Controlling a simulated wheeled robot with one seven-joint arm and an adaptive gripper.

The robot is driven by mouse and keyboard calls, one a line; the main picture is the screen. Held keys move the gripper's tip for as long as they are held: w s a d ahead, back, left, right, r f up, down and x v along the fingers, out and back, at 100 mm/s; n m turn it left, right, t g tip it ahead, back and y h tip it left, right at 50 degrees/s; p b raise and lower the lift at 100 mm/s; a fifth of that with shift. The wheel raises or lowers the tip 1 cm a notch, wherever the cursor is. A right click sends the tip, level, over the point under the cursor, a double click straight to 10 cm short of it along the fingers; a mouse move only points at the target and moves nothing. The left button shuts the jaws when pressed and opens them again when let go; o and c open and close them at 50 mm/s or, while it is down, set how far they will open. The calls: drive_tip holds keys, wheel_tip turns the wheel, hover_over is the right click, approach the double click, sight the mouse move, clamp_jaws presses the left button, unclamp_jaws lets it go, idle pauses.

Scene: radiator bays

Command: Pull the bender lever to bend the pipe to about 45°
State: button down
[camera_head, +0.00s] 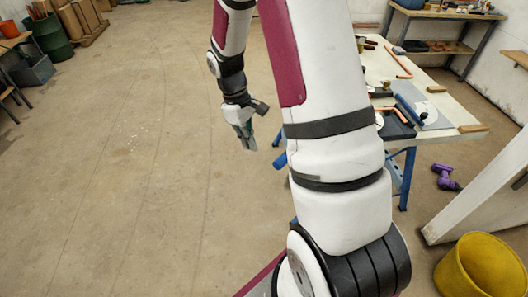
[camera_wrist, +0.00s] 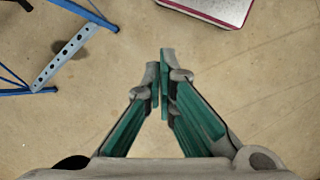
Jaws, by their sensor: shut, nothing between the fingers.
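My gripper (camera_head: 247,141) hangs over the bare floor to the left of the workbench in the head view, pointing down and apart from the bench. In the wrist view my gripper (camera_wrist: 160,78) shows its green-padded fingers closed together at the tips with nothing between them. On the bench, a dark tool with a blue bar (camera_head: 409,109), which looks like the bender, sits at the near right part, partly hidden by my arm. A short copper-coloured pipe (camera_head: 391,111) lies at it. The lever cannot be made out clearly. The bender is not in the wrist view.
The workbench (camera_head: 446,112) has blue legs and holds a long copper-coloured pipe (camera_head: 398,62) and small tools. A purple drill (camera_head: 445,177) lies on the floor at right, near a yellow bucket (camera_head: 481,268). A blue frame (camera_wrist: 62,57) shows in the wrist view.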

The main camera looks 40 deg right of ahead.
sight(277, 168)
drive_tip(key=shift+s+d+f+p, duration=0.25)
drive_tip(key=shift+s+f, duration=0.15)
drive_tip(key=shift+s, duration=0.3)
drive_tip(key=shift+s+d+f+p, duration=0.15)
drive_tip(key=shift+s+f+p, duration=0.1)
drive_tip(key=shift+s+f, duration=0.3)
drive_tip(key=shift+s+d+f+p, duration=0.2)
drive_tip(key=shift+s+f+p, duration=0.1)
drive_tip(key=shift+s, duration=0.5)
drive_tip(key=shift+n, duration=0.7)
drive_tip(key=s+p, duration=0.1)
drive_tip(key=s, duration=0.1)
drive_tip(key=s+p, duration=0.1)
drive_tip(key=s, duration=0.1)
drive_tip(key=s+p, duration=0.1)
drive_tip(key=shift+s+a+r, duration=0.15)
drive_tip(key=shift+s+a, duration=0.15)
drive_tip(key=shift+s, duration=0.1)
drive_tip(key=shift+s+f+p, duration=0.2)
drive_tip(key=shift+s+p, duration=0.1)
drive_tip(key=shift+s, duration=0.1)
drive_tip(key=shift+a, duration=0.1)
